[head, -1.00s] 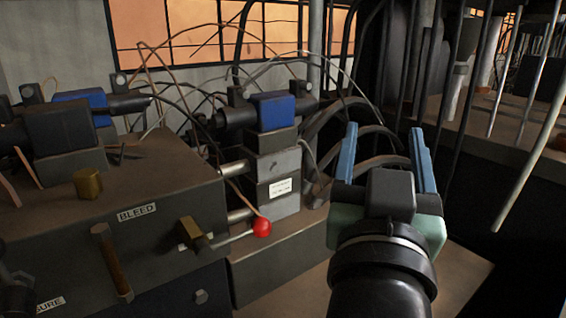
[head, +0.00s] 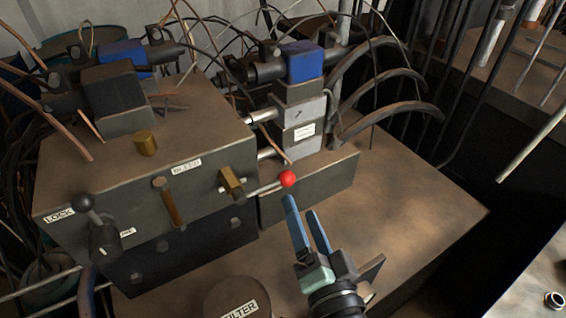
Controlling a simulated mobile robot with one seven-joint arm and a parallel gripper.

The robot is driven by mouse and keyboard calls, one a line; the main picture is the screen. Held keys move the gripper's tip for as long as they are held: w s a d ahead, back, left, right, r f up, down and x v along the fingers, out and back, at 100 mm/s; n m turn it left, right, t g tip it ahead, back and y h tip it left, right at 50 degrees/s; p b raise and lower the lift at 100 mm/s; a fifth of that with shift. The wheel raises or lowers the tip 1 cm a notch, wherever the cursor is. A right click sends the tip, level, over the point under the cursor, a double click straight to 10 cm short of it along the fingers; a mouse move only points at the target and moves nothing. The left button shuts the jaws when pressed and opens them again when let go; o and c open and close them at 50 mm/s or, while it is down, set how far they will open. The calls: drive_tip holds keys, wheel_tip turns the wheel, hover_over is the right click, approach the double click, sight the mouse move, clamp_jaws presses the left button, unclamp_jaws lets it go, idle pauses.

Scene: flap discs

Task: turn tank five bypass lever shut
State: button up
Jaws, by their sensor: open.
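A lever with a red ball knob (head: 288,179) sticks out to the right from a brass valve body (head: 232,182) on the front of a dark metal block (head: 150,165). Its thin rod lies nearly level, tilted slightly up toward the ball. No label reading tank five or bypass is legible. My gripper (head: 300,204) is open and empty, its two blue fingers pointing up the picture toward the red ball. The left fingertip appears just below the ball; whether it touches cannot be told.
A black-knobbed lever (head: 86,201) stands beside the LOCK label at the block's left. A brown rod handle (head: 169,203) is below the BLEED label. A FILTER cap (head: 237,301) is low in front. Hoses and wires crowd behind; the brown tabletop (head: 410,210) at right is clear.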

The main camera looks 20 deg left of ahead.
sight(267, 187)
drive_tip(key=p+x, duration=0.2)
drive_tip(key=x, duration=1)
drive_tip(key=shift+a+m+p, duration=0.25)
drive_tip(key=shift+m+p, duration=0.05)
drive_tip(key=shift+p, duration=0.1)
drive_tip(key=shift+w, duration=0.15)
clamp_jaws()
drive_tip(key=shift+f, duration=0.1)
idle(0.7)
